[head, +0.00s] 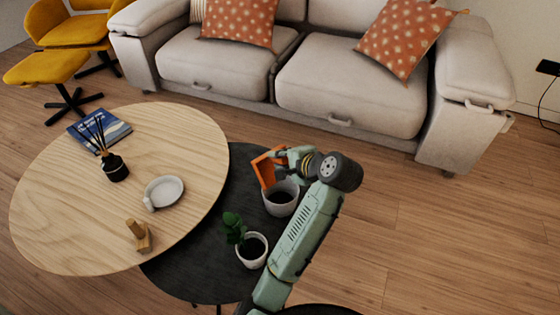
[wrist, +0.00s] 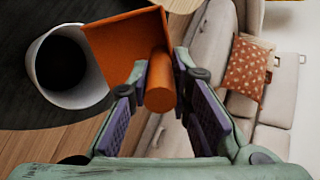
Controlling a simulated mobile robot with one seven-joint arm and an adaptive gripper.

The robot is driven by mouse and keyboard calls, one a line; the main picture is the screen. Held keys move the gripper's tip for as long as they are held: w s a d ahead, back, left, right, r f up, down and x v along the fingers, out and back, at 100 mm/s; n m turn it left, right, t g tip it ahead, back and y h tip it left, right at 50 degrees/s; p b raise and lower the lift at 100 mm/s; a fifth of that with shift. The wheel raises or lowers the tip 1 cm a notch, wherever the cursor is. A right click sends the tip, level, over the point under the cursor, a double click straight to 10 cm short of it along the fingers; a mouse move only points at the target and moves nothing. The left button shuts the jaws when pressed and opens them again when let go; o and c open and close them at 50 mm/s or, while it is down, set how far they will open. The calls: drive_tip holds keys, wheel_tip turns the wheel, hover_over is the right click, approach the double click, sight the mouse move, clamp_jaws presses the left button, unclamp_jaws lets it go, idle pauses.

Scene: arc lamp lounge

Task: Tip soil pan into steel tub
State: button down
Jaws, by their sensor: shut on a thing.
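The orange soil pan (head: 264,168) is steeply tilted at the back left rim of the pale grey tub (head: 282,206). My gripper (head: 284,156) is shut on the pan's handle, above the tub's back edge. In the wrist view, the pan (wrist: 124,46) has its round handle between my finger pads (wrist: 160,80). The tub (wrist: 92,92) shows to the left of the pan there, with a dark inside. I cannot tell whether the dark is soil or shadow. No soil shows on the visible face of the pan.
The tub stands on a low black round table (head: 195,278), beside a potted plant (head: 250,250). A higher wooden table (head: 60,215) overlaps it on the left, carrying a white dish (head: 165,191), a wooden ornament (head: 139,238) and a reed diffuser (head: 115,168). A sofa (head: 350,100) stands behind.

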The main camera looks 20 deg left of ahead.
drive_tip(key=shift+s+d+b, duration=0.15)
drive_tip(key=shift+b, duration=0.35)
drive_tip(key=shift+r, duration=0.1)
idle(0.9)
drive_tip(key=p, duration=0.3)
drive_tip(key=shift+r, duration=0.4)
drive_tip(key=shift+r+g+h+p, duration=0.1)
drive_tip(key=shift+g+h+p, duration=0.35)
drive_tip(key=shift+p, duration=0.75)
drive_tip(key=p, duration=0.2)
drive_tip(key=h+p, duration=0.1)
drive_tip(key=p, duration=0.2)
drive_tip(key=shift+r+g+h, duration=0.25)
drive_tip(key=shift+g, duration=0.1)
drive_tip(key=shift+f+p, duration=0.15)
drive_tip(key=shift+p, duration=0.45)
drive_tip(key=shift+h, duration=0.3)
drive_tip(key=p, duration=0.2)
drive_tip(key=shift+r+g+p, duration=0.3)
drive_tip(key=shift+r, duration=0.05)
drive_tip(key=p, duration=0.2)
drive_tip(key=h+p, duration=0.1)
drive_tip(key=p, duration=0.1)
drive_tip(key=shift+r+g+h, duration=0.25)
drive_tip(key=shift+g+h, duration=0.05)
drive_tip(key=shift+g, duration=0.1)
